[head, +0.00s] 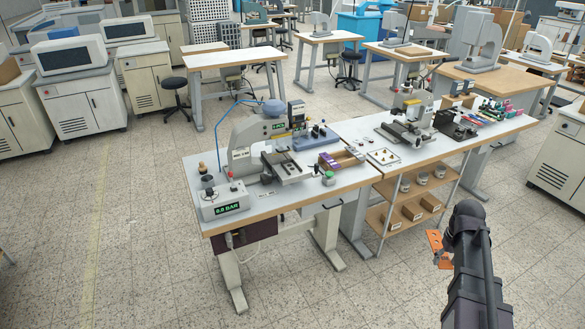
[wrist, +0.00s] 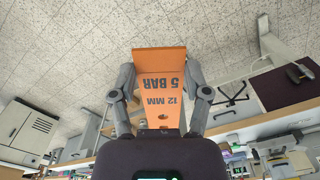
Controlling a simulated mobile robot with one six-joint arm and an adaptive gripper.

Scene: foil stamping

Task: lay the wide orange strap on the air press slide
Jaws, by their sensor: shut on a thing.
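The wide orange strap (wrist: 160,72) is in my gripper (wrist: 160,84), between its two fingers. Dark print on it reads "12 MM" and "5 BAR", upside down in the wrist view. In the head view the strap (head: 435,241) shows at the end of my arm at the lower right, in the air beside the workbench. The air press (head: 246,138) stands on the left part of the bench, with its grey slide (head: 286,168) in front of it. My gripper is well to the right of the slide, apart from it. The fingertips are hard to make out in the head view.
A control box (head: 226,202) showing "0.0 BAR" stands at the bench's left front corner. A purple and wooden holder (head: 342,160) and a white plate (head: 383,156) lie right of the slide. The floor in front is clear.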

